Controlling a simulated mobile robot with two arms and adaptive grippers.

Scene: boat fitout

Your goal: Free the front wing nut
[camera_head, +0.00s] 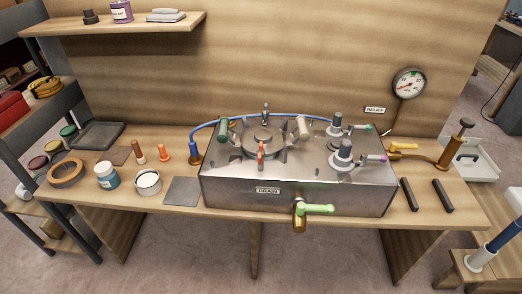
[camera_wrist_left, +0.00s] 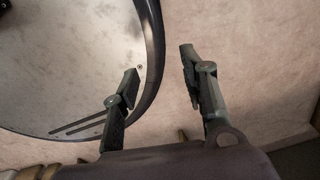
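A steel tank (camera_head: 300,190) labelled DRAIN stands on the wooden bench. A round hatch lid (camera_head: 264,138) is on its top. An orange-red upright piece (camera_head: 261,153) at the lid's front edge looks like the front wing nut; it is too small to tell its exact shape. A green piece (camera_head: 223,131) and a cream piece (camera_head: 302,129) are at the lid's left and right, and a grey fitting (camera_head: 265,115) stands behind. My left gripper (camera_wrist_left: 158,62) is open and empty over the floor, away from the tank. My right gripper is not in view.
A tap with a green handle (camera_head: 318,208) projects from the tank's front. Two capped fittings (camera_head: 343,155) stand on its right top. A blue hose (camera_head: 235,118) arches behind the lid. Two black bars (camera_head: 408,194) lie right.

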